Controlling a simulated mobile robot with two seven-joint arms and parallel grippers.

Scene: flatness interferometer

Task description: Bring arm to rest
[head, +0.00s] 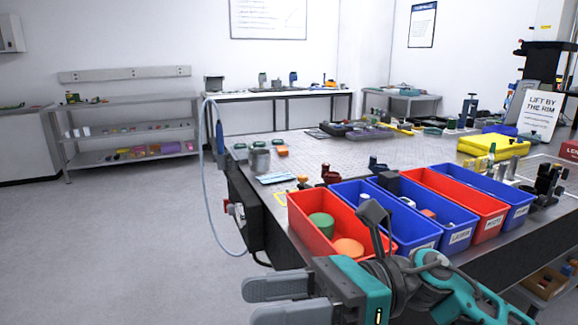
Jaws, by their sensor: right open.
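My right gripper (252,304) is at the bottom centre of the head view, its two grey fingers pointing left. It is open, with nothing seen between the fingers. The lower finger is partly cut off by the picture edge. The teal and grey wrist behind it stands in front of the near table edge and hides part of the nearest red bin (308,236). My left gripper is not in view.
Red and blue bins (492,215) line the near edge of the metal table (335,153). The nearest holds a green and an orange round piece. A blue cable (209,190) hangs at the table's left corner. Open floor (120,250) lies left.

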